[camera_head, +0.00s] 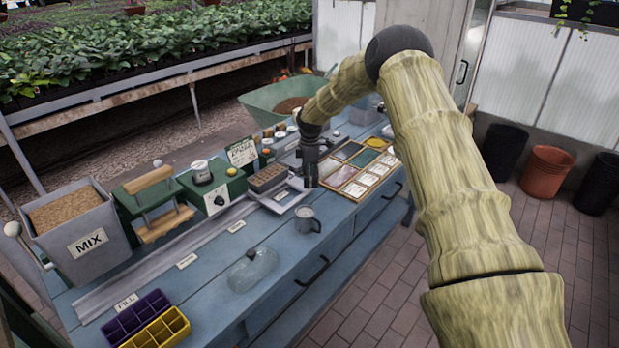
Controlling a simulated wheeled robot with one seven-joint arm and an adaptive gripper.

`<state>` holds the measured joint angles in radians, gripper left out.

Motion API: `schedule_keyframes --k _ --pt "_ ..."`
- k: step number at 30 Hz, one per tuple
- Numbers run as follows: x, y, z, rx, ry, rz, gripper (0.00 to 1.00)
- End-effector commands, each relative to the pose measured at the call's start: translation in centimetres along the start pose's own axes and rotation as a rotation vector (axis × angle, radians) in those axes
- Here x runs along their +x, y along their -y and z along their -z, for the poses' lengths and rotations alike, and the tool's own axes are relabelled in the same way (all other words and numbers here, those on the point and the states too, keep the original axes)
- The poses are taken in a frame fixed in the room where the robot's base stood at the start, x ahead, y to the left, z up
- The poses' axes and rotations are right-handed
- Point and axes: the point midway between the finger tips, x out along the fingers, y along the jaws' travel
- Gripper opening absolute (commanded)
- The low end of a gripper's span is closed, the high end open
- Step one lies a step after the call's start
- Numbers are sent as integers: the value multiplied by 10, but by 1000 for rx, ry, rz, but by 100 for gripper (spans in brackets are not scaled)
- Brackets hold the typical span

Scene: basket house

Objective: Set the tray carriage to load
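A long grey rail (150,262) runs along the blue bench from the front left toward the middle. A label reading FILL (125,302) lies by its near end; smaller labels farther along are too small to read. A light grey flat frame (284,197), which looks like the tray carriage, sits at the rail's far end. A brown celled block (267,178) is just behind it. My gripper (311,186) points down beside the right of the frame, close to it. I cannot tell whether it touches the frame, or whether its fingers are open or shut.
A purple tray (136,316) and yellow tray (160,332) lie at the front left. A MIX bin (88,243), green press (152,200) and green box (212,187) line the back. A metal cup (307,221) and glass cover (251,271) stand before the rail. Seed packets lie right.

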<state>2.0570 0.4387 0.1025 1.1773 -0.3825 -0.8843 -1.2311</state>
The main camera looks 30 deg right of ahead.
Motion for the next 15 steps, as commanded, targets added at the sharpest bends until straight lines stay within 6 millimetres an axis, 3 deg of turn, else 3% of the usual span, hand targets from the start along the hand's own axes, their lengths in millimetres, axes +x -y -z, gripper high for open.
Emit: schedule_keyframes --k 8,15 --pt "-5 1 1 -1 -1 1 51" --pt "-41 0 1 -1 -2 -1 51"
